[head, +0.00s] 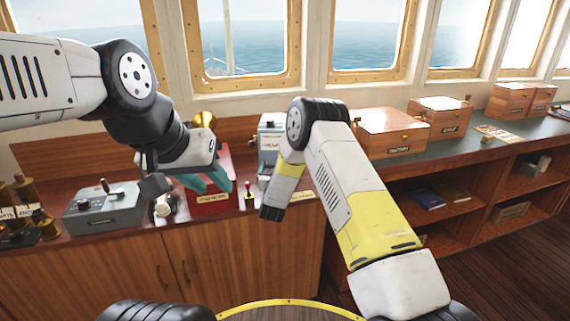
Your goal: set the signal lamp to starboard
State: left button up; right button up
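I cannot tell for sure which fitting is the signal lamp. A grey control box (104,210) with a small upright dark lever stands on the left of the counter. Another grey box (269,132) with a white label stands at the back, partly hidden by my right arm. My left gripper (208,182) has its teal fingers spread, over a red box (225,163) with a label on its front. No object shows between the fingers. My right gripper (263,181) is mostly hidden behind my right arm; only a bit of teal shows.
A small red-knobbed lever (249,190) stands by the counter's front edge. A brass horn-shaped piece (204,120) is behind my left gripper. Brass and dark fittings (22,205) crowd the far left. Wooden boxes (390,134) line the right counter, above open shelves.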

jog(key=shift+w+a+r+m+h, duration=0.1)
jog(key=shift+a+m+h, duration=0.4)
jog(key=shift+h, duration=0.2)
jog(key=o, duration=1.8)
jog(key=s, duration=0.7)
jog(key=shift+s+a, duration=0.35)
jog(key=shift+s, duration=0.05)
